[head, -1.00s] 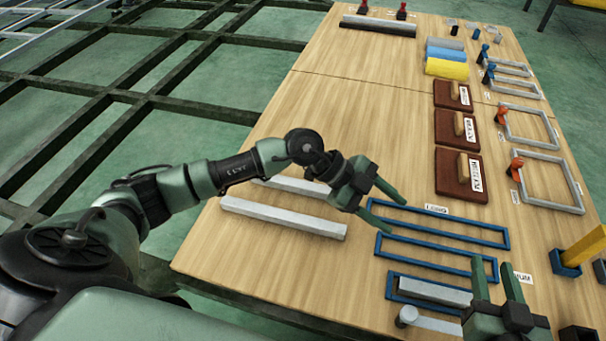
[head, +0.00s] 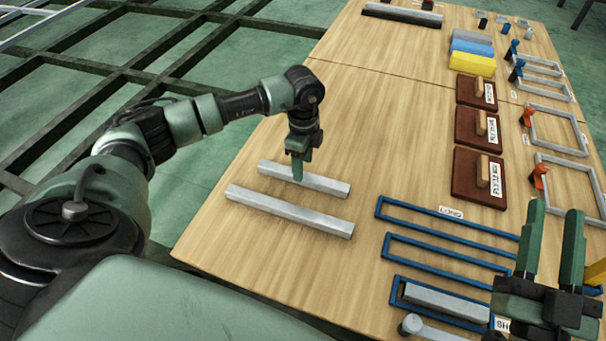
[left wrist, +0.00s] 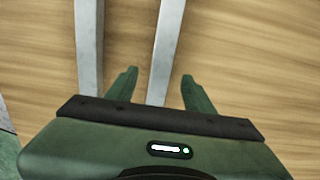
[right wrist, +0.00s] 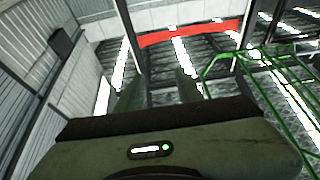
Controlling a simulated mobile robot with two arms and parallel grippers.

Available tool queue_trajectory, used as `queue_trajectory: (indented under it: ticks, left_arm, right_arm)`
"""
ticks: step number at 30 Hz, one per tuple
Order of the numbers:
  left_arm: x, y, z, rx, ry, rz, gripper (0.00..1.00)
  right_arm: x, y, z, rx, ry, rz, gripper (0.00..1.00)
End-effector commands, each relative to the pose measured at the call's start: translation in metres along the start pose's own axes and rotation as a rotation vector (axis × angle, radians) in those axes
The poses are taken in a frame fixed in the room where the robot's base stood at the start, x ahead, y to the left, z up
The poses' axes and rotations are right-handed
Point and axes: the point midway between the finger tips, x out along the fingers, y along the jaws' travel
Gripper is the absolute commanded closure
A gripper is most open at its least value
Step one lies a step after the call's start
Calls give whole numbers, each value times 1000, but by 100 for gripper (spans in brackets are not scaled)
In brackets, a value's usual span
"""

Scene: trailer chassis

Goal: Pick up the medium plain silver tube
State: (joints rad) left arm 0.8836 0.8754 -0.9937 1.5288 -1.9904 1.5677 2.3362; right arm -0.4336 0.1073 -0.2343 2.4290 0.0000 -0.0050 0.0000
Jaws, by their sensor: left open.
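Two plain silver square tubes lie side by side on the left of the table. The farther, shorter one (head: 325,184) looks like the medium tube; the nearer one (head: 290,211) is longer. My left gripper (head: 298,180) points down over the shorter tube, its fingertips hiding part of it. In the left wrist view my open left fingers (left wrist: 159,73) stand either side of one tube (left wrist: 168,45), with the other tube (left wrist: 88,45) outside to the left. Whether the fingertips reach tube height is unclear. My right gripper (head: 555,212) is open and empty, pointing up at the right.
Blue outline frames (head: 440,251) lie right of the tubes; the nearest holds a short silver tube (head: 445,304). Brown blocks with handles (head: 478,178) and grey frames (head: 568,175) stand farther right. The wooden table (head: 385,130) is clear behind the tubes.

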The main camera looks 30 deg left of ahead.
Motion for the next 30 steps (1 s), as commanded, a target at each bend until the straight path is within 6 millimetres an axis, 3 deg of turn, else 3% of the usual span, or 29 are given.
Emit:
queue_trajectory:
  ticks: [9, 20, 21, 27, 30]
  left_arm:
    - [33, 0, 0, 1, 1, 1, 47]
    - [37, -1, 0, 1, 1, 0, 47]
    - [37, -1, 0, 1, 1, 0, 50]
    - [37, -1, 0, 1, 1, 0, 100]
    - [37, -1, 0, 1, 1, 0, 100]
  right_arm:
    - [-11, -7, -57, 14, 324, -14, 64]
    - [-15, -8, -70, 17, 388, -16, 64]
    - [-15, -8, -70, 17, 388, -16, 64]
    - [-15, -8, -70, 17, 387, -16, 64]
    - [-15, -8, -70, 17, 387, -16, 64]
